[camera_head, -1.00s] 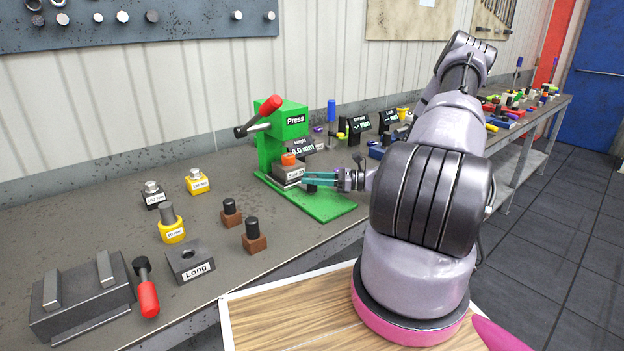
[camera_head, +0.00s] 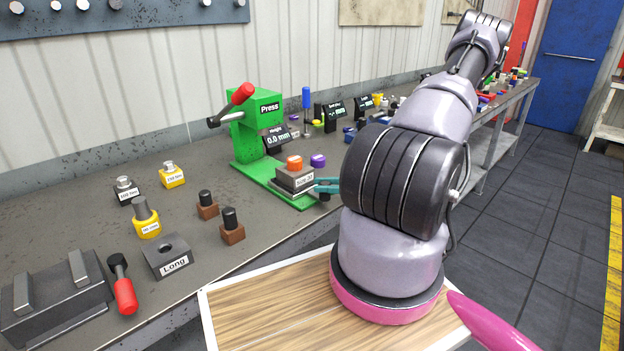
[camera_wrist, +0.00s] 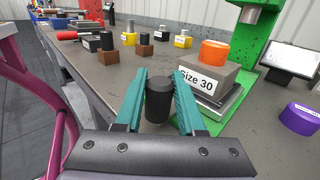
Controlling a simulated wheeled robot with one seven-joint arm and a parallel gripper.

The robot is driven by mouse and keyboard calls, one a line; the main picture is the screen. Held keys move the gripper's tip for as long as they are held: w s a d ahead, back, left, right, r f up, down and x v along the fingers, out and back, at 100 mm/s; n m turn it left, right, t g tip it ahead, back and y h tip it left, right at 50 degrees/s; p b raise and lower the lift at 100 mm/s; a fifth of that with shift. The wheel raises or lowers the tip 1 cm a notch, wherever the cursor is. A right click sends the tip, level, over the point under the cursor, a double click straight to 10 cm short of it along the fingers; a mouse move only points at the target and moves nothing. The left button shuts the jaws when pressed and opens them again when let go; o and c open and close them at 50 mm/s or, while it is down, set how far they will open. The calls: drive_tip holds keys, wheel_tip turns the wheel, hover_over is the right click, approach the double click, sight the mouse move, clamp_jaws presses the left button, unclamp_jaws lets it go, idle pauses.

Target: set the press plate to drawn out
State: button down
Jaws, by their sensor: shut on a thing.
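The green press (camera_head: 245,135) with a red-tipped lever stands on the bench. Its press plate (camera_head: 280,190) is out along the green base, toward the base's front end and clear of the press head. A grey block marked Size 30 (camera_head: 291,180) with an orange piece (camera_head: 294,162) on top sits on the plate. My gripper (camera_head: 329,186) is at the plate's front. In the wrist view its teal fingers (camera_wrist: 160,76) are shut on the plate's black knob (camera_wrist: 158,102). The knob's join to the plate is hidden.
A display (camera_head: 277,138) stands beside the press. Brown blocks with black tops (camera_head: 232,228), yellow weights and the Long block (camera_head: 168,256) stand to the left. The bench's front edge is close to my gripper.

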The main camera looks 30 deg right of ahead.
drive_tip(key=shift+s+d, duration=0.3)
drive_tip(key=shift+s, duration=0.55)
drive_tip(key=c, duration=0.5)
unclamp_jaws()
drive_tip(key=shift+s, duration=0.1)
drive_tip(key=v, duration=1.1)
